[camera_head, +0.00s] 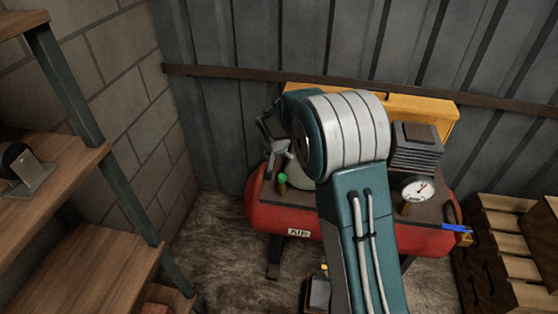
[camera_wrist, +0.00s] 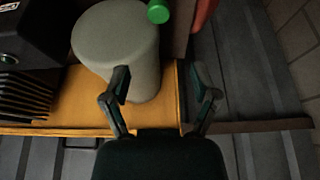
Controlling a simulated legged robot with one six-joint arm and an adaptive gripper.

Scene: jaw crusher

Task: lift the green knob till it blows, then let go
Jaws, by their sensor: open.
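The green knob (camera_head: 282,178) stands on a short brass-coloured stem on top of the red air tank (camera_head: 275,214), towards its left end. In the wrist view the green knob (camera_wrist: 158,11) is at the top edge, partly cut off. My gripper (camera_head: 270,143) is open and empty, above and behind the knob in the head view. In the wrist view my gripper's two fingers (camera_wrist: 160,72) are spread apart, with the knob beyond the tips and roughly in line with the gap.
A pale grey cylinder (camera_wrist: 115,35) stands close beside my left-hand finger. A yellow-orange panel (camera_head: 430,108), a finned block (camera_head: 416,155) and a pressure gauge (camera_head: 417,189) are on the compressor.

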